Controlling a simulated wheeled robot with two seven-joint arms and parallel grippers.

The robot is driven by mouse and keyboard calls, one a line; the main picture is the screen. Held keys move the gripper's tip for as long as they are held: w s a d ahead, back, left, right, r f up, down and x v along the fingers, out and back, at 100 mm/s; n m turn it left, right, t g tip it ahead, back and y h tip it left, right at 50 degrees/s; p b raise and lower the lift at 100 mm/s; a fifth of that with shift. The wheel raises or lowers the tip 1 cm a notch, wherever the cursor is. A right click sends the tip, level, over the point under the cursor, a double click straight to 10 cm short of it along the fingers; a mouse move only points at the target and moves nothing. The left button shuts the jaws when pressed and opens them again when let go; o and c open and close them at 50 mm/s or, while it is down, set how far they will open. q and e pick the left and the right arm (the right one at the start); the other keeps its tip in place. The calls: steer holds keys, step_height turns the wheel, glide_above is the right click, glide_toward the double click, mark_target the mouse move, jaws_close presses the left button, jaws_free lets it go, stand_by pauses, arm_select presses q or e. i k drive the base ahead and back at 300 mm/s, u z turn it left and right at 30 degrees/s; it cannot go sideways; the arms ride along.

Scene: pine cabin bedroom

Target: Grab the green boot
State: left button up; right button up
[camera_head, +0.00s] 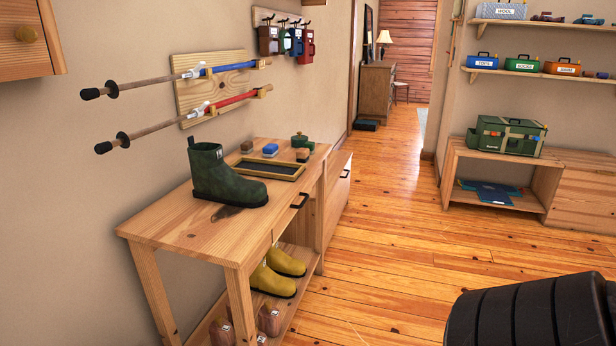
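A dark green boot (226,178) stands upright on the top of a light wooden table (160,222), left of the middle of the head view. Its toe points right and its open shaft is up. No gripper touches it. Neither of my grippers shows in the head view. A black ribbed part, apparently of my own body, fills the bottom right corner, apart from the table.
Behind the boot lie a dark tray (269,169) and several small blocks and brushes. Yellow boots (274,279) and brownish shoes sit on the shelf below. Two poles (186,79) stick out from the wall above the table. The wooden floor (390,235) to the right is clear.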

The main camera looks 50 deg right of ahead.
mark_target(213, 180)
steer(key=z, duration=2.5)
steer(key=i, duration=3.55)
steer(key=u, duration=3.7)
